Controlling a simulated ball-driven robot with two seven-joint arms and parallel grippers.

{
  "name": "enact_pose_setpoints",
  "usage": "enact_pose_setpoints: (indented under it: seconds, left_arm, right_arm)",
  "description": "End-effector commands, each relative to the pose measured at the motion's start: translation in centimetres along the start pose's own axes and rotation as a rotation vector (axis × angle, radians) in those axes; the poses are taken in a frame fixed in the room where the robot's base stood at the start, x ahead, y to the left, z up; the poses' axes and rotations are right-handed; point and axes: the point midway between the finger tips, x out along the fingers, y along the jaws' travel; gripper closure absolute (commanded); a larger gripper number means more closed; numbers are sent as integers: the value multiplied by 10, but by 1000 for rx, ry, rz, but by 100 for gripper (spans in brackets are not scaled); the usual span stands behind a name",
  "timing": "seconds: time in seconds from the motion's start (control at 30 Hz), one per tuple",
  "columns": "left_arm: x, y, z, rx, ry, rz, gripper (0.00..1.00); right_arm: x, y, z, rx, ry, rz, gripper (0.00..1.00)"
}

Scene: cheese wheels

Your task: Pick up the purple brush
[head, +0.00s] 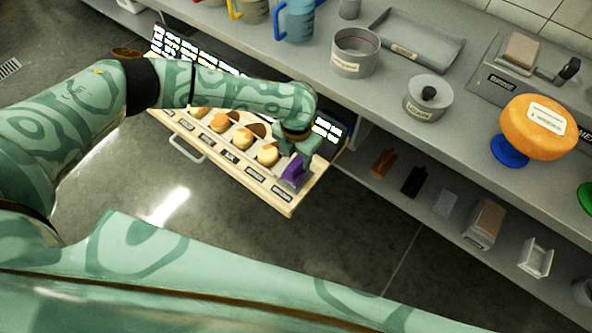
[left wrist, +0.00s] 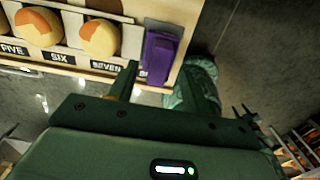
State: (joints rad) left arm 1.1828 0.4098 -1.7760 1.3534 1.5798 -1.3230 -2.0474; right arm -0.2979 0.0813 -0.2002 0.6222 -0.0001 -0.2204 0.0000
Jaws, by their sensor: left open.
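The purple brush (head: 294,172) lies in the end slot of a pulled-out wooden drawer (head: 262,194), at its near right corner. My right gripper is not in view.
Several orange and cream cheese pieces (head: 268,154) fill the neighbouring labelled slots. A lower shelf holds small items. Floor in front is clear.

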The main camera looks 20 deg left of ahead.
Motion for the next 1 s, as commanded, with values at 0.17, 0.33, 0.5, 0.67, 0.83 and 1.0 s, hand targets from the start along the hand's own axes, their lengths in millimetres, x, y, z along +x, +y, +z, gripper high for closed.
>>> enact_pose_setpoints:
  seconds: [0.17, 0.33, 0.5, 0.67, 0.83, 1.0]
  left_arm:
    - [34, 0, -4, 0, 4, 0, 51]
    - [43, 1, -3, -1, 2, 0, 51]
    - [42, 1, -3, -1, 1, 0, 51]
    - [42, 1, -3, -1, 1, 0, 95]
    - [42, 1, -3, -1, 1, 0, 100]
    - [40, 1, -3, -1, 0, 0, 100]
  right_arm:
    - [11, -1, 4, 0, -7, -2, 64]
    - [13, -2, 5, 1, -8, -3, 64]
    - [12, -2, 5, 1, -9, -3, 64]
    - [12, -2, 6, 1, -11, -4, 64]
    - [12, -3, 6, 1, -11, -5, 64]
    - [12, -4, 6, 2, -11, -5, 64]
